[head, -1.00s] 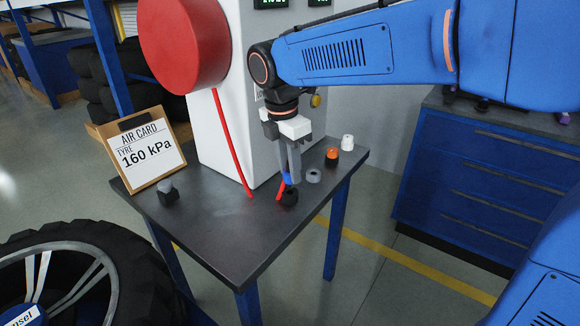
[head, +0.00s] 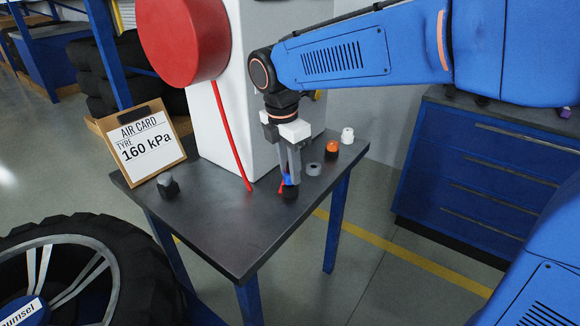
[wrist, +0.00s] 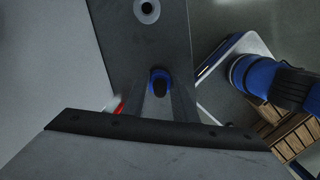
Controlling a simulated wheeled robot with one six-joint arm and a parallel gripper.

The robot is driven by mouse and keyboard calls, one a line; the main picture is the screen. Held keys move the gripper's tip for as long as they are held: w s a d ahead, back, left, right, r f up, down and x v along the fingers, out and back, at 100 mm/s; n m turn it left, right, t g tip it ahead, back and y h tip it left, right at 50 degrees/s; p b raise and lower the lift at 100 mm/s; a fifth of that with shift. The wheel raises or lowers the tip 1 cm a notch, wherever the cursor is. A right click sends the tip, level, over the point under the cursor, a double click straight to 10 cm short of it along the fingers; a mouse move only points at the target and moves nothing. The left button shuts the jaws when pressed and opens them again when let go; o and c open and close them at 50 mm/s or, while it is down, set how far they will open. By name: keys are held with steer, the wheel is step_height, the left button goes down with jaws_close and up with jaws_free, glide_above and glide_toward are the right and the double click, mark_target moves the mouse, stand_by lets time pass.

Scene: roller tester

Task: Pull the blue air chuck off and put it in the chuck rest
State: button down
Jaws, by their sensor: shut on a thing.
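My gripper (head: 290,178) is shut on the blue air chuck (head: 287,180), with its fingers pointing down over the table. The chuck also shows in the wrist view (wrist: 159,76) as a blue ring with a dark middle between the fingers. Directly below it on the table is a small black round holder (head: 290,194), which looks like the chuck rest. The chuck's lower end meets the top of this holder; how deep it sits is hidden. A red hose (head: 232,135) hangs from the red reel to the table, and a short red piece shows beside the chuck.
Close behind the gripper are a grey ring (head: 314,169), an orange-topped piece (head: 332,149) and a white piece (head: 347,136). A grey-topped black knob (head: 167,185) and the 160 kPa card (head: 146,146) are at left. The table's front (head: 235,235) is clear. A tyre (head: 90,270) stands at lower left.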

steer(key=shift+f, duration=0.4)
steer(key=c, duration=1.4)
jaws_free()
steer(key=shift+o, duration=0.2)
step_height(320, 180, up, 16)
steer(key=s+a+r, duration=0.1)
steer(key=a, duration=0.1)
steer(key=s+d+f+m, duration=0.2)
steer(key=d+m, duration=0.2)
steer(key=d, duration=0.2)
steer(key=s+d+f+m+t+y, duration=0.1)
steer(key=s+d+f+m, duration=0.2)
steer(key=d, duration=0.3)
steer(key=s+d+f+m, duration=0.2)
steer(key=d+m, duration=0.2)
steer(key=d, duration=0.2)
steer(key=s+d+f+m+t, duration=0.3)
steer(key=s+d+f+m, duration=0.8)
steer(key=s+f+m, duration=0.1)
step_height(320, 180, down, 3)
steer(key=shift+s+r+m, duration=0.1)
steer(key=shift+s+m, duration=0.25)
steer(key=shift+m, duration=0.55)
